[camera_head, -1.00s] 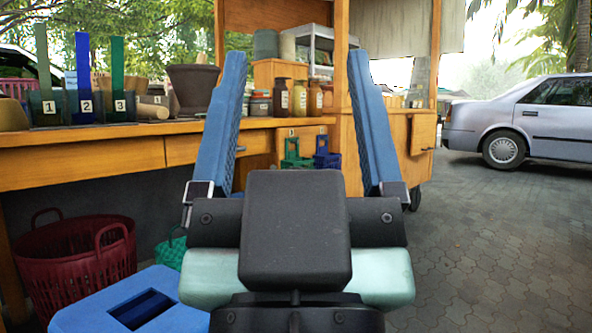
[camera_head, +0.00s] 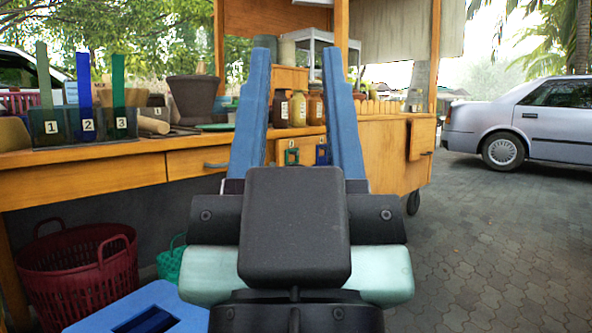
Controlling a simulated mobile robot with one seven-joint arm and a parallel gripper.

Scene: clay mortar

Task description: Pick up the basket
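Several baskets are in view, and I cannot tell which one the task means. A large dark red basket (camera_head: 80,275) with two handles stands on the ground under the counter at the left. A green basket (camera_head: 172,262) stands behind it, partly hidden by my gripper. A small green basket (camera_head: 292,156) and a small blue basket (camera_head: 322,155) show farther off, between my fingers, their lower parts hidden. My gripper (camera_head: 298,50) points away from me with its two blue fingers apart and nothing visible held between them.
A wooden counter (camera_head: 110,171) runs along the left, bearing a numbered box (camera_head: 85,127), pots and jars (camera_head: 298,108). A blue stool (camera_head: 130,305) stands low at the left. A silver car (camera_head: 530,122) is parked at the right. The paving (camera_head: 500,240) at the right is clear.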

